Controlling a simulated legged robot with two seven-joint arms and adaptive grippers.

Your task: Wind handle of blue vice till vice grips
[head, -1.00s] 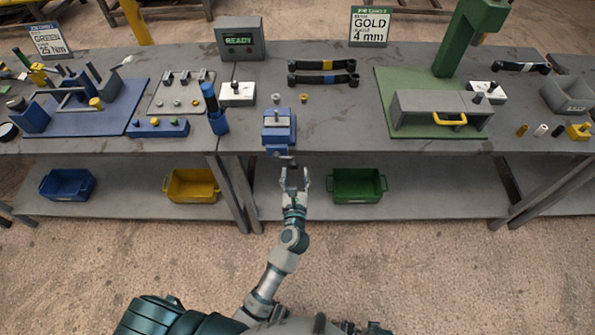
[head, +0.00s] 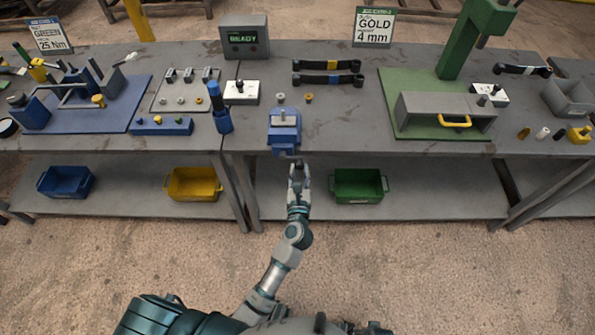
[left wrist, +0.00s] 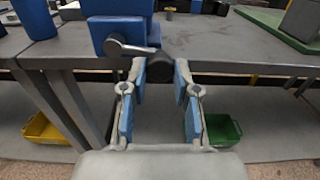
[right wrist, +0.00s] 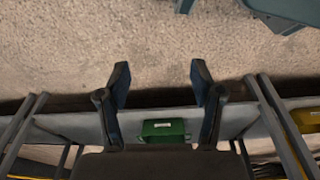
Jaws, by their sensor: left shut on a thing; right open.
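The blue vice (head: 284,136) stands at the front edge of the bench, and its blue body also fills the top of the left wrist view (left wrist: 120,27). Its grey crank handle (left wrist: 138,49) reaches right from the hub to a dark knob (left wrist: 160,67). My left gripper (head: 298,170) is just below the vice, in front of the bench edge. In the left wrist view its fingers (left wrist: 161,72) are closed on either side of the knob. My right gripper (right wrist: 160,80) is open and empty, seen only in its own wrist view, away from the vice.
A grey box with a READY display (head: 245,38) stands behind the vice. A blue upright holder (head: 221,118) is to its left, a green press base (head: 392,115) to its right. Yellow (head: 193,185) and green (head: 358,186) bins sit on the lower shelf.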

